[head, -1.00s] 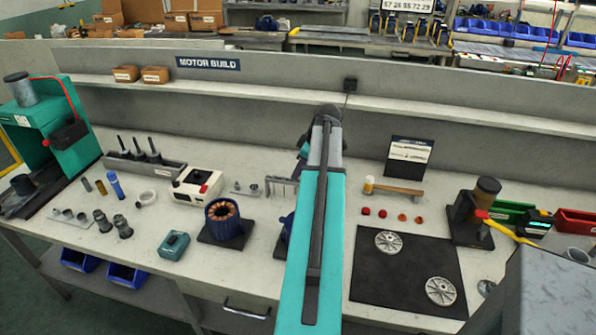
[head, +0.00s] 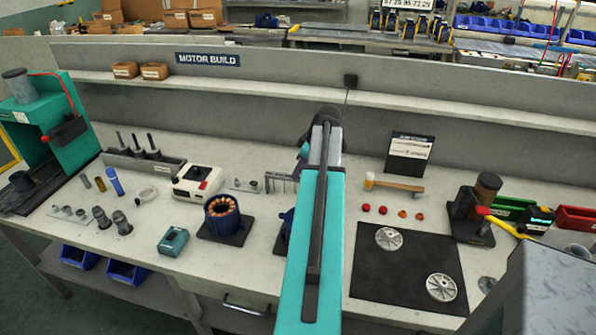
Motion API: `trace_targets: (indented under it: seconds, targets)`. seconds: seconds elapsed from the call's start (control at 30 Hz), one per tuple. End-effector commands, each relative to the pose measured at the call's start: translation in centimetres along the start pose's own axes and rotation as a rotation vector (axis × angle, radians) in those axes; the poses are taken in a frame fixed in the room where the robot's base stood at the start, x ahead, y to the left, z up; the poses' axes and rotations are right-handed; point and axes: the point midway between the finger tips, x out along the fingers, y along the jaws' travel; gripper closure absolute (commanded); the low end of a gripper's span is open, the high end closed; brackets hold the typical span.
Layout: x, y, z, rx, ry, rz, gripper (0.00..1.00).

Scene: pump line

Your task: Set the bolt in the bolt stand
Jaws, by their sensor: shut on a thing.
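My arm reaches away from me up the middle of the head view, over the bench. Its teal forearm hides my gripper and whatever is in it, so no jaws show. Part of my wrist shows at the left of the arm's far end. A small grey rack with several upright legs (head: 281,183) stands just left of the arm. Left of it, a low plate with small metal pieces (head: 246,186) lies on the bench. I cannot tell surely which of these is the bolt stand. I cannot make out the bolt.
A copper-wound blue stator (head: 224,214) and a white box with a red button (head: 198,184) are left of the arm. Right are a hammer (head: 395,185), a dark mat (head: 408,272) with silver discs and several small red pieces. A ledge (head: 250,90) runs behind.

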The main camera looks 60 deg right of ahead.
Motion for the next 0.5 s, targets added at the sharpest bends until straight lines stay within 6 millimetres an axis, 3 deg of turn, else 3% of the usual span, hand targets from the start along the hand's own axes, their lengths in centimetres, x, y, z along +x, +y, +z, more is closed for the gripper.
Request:
trace_targets:
  seconds: [0.43,0.47,0.5]
  targets:
    - [0.10,-0.02,0.05,0.000,0.000,-0.001,1.00]
    - [0.11,-0.02,0.05,0.000,-0.001,-0.001,0.85]
    - [0.11,-0.03,0.06,0.000,-0.001,-0.001,0.78]
